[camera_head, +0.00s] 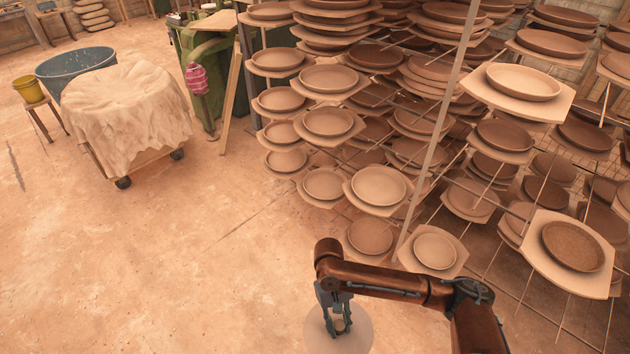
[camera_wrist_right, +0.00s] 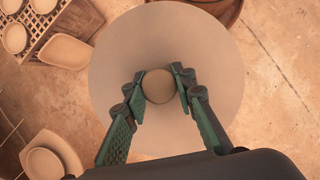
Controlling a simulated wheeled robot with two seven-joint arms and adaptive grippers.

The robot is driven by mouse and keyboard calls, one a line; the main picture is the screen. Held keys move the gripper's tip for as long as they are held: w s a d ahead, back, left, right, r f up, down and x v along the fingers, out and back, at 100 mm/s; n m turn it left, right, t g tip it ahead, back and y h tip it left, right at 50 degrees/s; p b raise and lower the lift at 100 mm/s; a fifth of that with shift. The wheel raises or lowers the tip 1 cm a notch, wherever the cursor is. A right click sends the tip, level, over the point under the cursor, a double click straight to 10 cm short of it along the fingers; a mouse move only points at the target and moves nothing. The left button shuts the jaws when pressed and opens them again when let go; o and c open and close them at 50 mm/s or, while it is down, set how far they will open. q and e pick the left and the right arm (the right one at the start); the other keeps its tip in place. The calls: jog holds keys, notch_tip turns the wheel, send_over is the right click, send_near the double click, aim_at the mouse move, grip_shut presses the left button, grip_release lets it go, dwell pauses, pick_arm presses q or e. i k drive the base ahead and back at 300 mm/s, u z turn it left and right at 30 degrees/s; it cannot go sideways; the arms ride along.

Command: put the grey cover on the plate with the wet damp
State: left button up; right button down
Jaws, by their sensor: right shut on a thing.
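My right gripper (camera_head: 342,328) is shut on the knob of the round grey cover (camera_head: 316,336) at the bottom of the head view. In the right wrist view, the two fingertips (camera_wrist_right: 159,84) grip the knob from both sides, and the cover's flat disc (camera_wrist_right: 205,60) spreads below them. The cover is held over the floor, apart from the racks. A darker, brown speckled plate (camera_head: 573,246) lies on a board at the right; it looks darker than most others, but I cannot tell for sure that it is damp. My left gripper is not in view.
Racks with many pale clay plates on boards fill the right; a thin upright post (camera_head: 432,140) stands at their front. A cloth-covered cart (camera_head: 125,110), blue tub (camera_head: 75,62) and yellow bucket (camera_head: 28,89) stand at the left. The floor (camera_head: 190,260) between is clear.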

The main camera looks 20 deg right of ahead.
aim_at(574, 245)
jog(key=z, duration=0.9)
jog(key=i, duration=0.8)
jog(key=z, duration=0.9)
